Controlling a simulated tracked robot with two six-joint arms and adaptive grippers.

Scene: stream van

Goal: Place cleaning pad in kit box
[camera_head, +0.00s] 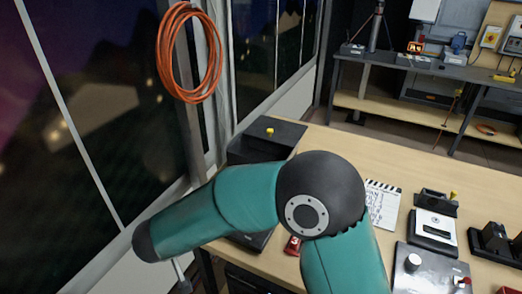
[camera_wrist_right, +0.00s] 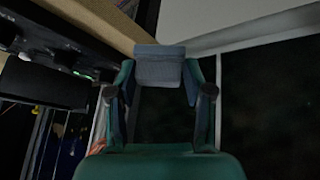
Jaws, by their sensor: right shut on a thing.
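In the right wrist view my right gripper (camera_wrist_right: 161,82) is shut on a small grey-blue block, which looks like the cleaning pad (camera_wrist_right: 160,68). The pad sits between the two fingertips. In the head view a teal arm of mine crosses the middle and reaches left, past the table's edge; its gripper and the pad cannot be made out there. A black open-topped box (camera_head: 262,146) stands at the table's far left corner; I cannot tell whether it is the kit box. My left gripper is in neither view.
The wooden table (camera_head: 420,172) carries a clapperboard (camera_head: 382,203), a white-topped device (camera_head: 435,230), a grey control panel (camera_head: 425,272) and a red tag (camera_head: 293,245). An orange cable coil (camera_head: 188,52) hangs by the windows at left. A workbench (camera_head: 430,68) stands behind.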

